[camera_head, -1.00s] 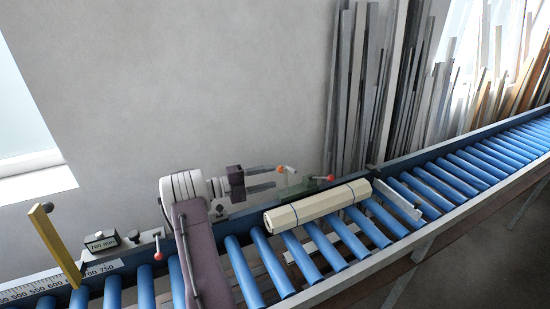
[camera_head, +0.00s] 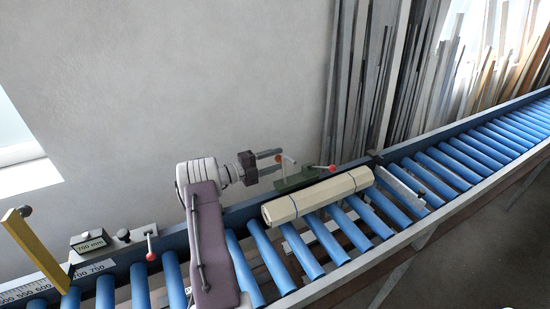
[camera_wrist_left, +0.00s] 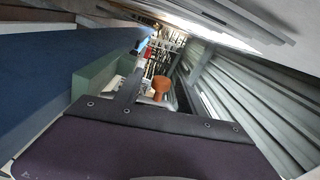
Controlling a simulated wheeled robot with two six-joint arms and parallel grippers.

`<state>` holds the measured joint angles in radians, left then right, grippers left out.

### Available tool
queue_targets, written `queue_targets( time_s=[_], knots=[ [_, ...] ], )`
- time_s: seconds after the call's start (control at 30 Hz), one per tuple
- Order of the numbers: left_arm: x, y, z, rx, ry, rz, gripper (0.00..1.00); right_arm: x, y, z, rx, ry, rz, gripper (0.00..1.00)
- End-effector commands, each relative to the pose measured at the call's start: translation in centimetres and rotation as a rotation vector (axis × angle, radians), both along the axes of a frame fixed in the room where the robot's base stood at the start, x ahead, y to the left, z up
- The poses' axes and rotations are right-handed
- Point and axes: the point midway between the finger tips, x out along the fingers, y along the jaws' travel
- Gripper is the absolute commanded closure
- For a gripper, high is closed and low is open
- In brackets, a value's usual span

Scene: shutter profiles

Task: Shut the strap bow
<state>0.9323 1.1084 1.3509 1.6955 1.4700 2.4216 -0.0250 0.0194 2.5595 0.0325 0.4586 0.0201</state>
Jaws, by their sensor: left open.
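My left gripper (camera_head: 281,161) is open, with its two grey fingers reaching right toward the green block (camera_head: 297,181) on the conveyor's far rail. A thin pale bent bar, apparently the strap bow (camera_head: 291,164), rises by the block and ends in an orange knob (camera_head: 279,158). In the head view the knob lies between or just behind my fingertips; I cannot tell if they touch. The orange knob (camera_wrist_left: 161,84) and the green block (camera_wrist_left: 93,84) also show in the left wrist view. A cream profile bundle (camera_head: 318,196) with two dark bands lies in front of the block. My right gripper is out of view.
A red-knobbed lever (camera_head: 332,169) is at the block's right end. A grey plate (camera_head: 401,186) stands right of the bundle on the blue rollers (camera_head: 470,165). At left are a yellow upright (camera_head: 36,250) and another red-knobbed lever (camera_head: 151,256). Long profiles lean on the wall.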

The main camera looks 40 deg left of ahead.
Motion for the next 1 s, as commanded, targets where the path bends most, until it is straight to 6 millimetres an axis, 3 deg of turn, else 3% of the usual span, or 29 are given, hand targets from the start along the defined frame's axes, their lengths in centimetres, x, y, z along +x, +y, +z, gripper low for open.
queue_targets(
  time_s=[0.17, 0.33, 0.37, 1.0],
  knots=[
    [0.01, 0.02, -0.04, 0.0, 0.0, 0.001, 0.54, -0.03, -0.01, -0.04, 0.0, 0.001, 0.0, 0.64],
    [0.0, 0.05, -0.03, 0.001, 0.0, 0.001, 0.98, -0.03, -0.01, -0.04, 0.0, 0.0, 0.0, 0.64],
    [0.0, 0.06, -0.02, 0.001, 0.0, 0.002, 1.0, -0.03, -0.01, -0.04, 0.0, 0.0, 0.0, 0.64],
    [0.02, 0.14, 0.08, 0.001, -0.002, 0.004, 1.0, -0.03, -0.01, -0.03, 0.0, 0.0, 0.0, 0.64]
  ],
)
